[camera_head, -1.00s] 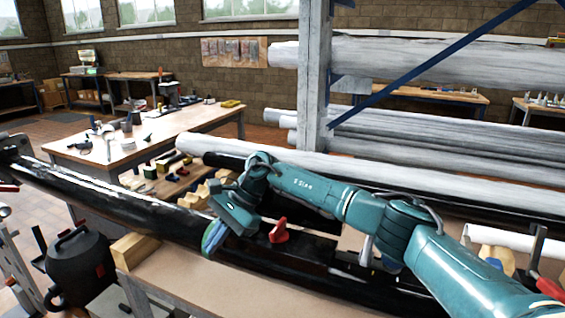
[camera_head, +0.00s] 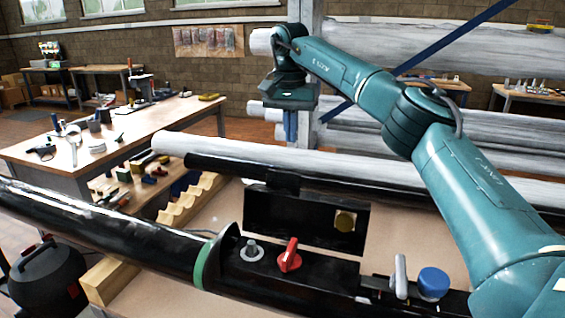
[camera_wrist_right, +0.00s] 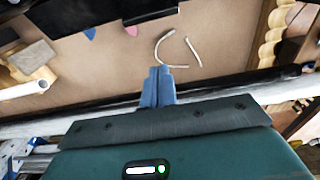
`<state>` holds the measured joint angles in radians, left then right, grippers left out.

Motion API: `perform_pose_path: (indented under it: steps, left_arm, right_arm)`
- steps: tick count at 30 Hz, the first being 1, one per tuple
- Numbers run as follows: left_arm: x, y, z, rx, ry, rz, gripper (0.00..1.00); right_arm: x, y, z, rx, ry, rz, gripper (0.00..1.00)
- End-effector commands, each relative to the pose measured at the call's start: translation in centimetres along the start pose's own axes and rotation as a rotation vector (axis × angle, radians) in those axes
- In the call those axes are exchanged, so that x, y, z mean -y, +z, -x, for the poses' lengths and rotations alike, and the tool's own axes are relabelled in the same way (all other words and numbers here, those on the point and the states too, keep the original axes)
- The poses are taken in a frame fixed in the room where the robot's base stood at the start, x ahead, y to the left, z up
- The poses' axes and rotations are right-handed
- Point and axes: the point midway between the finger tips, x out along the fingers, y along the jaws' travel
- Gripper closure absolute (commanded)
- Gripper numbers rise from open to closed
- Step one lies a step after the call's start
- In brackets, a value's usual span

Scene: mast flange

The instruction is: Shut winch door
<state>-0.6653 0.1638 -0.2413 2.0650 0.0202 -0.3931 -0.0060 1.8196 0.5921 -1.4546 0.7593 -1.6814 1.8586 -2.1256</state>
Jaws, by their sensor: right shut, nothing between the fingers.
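The winch door looks to be the flat black panel (camera_head: 285,222), standing upright and open along the far side of the black mast (camera_head: 110,225). The fingers are shut and empty, as the right wrist view (camera_wrist_right: 158,85) also shows. My left gripper is not in view.
A blue-topped knob (camera_head: 433,283) and a grey lever (camera_head: 400,276) stand right of the red handle. A long pale spar (camera_head: 230,155) and a rack post (camera_head: 302,70) lie behind. Wooden blocks (camera_head: 105,280) support the mast. A worktable (camera_head: 70,150) stands at left.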

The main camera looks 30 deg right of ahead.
Motion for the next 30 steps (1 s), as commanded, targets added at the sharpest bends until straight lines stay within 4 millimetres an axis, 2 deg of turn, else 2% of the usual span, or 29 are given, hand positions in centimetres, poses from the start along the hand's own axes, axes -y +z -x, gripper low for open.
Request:
perform_pose_path:
  steps: [1, 4, 11, 12, 21, 30]
  left_arm:
    - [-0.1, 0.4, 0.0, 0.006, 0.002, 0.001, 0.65]
    - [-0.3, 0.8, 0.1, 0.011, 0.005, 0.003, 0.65]
    - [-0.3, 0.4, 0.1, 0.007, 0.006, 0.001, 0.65]
    - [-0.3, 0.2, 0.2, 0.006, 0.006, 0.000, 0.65]
    - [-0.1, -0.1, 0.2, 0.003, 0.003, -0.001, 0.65]
    - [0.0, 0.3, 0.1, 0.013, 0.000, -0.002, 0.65]
  right_arm:
    - [-0.1, 0.0, -1.3, 0.002, 0.002, 0.001, 1.00]
    - [-0.1, 0.0, -3.5, 0.003, 0.003, 0.000, 1.00]
    - [-0.1, 0.1, -8.4, 0.003, 0.002, 0.000, 1.00]
    - [0.1, 0.6, -7.7, -0.001, -0.004, 0.005, 1.00]
    - [0.0, 3.4, -6.7, 0.001, -0.002, 0.001, 1.00]
    - [0.0, 3.9, -6.6, 0.001, -0.002, 0.000, 1.00]
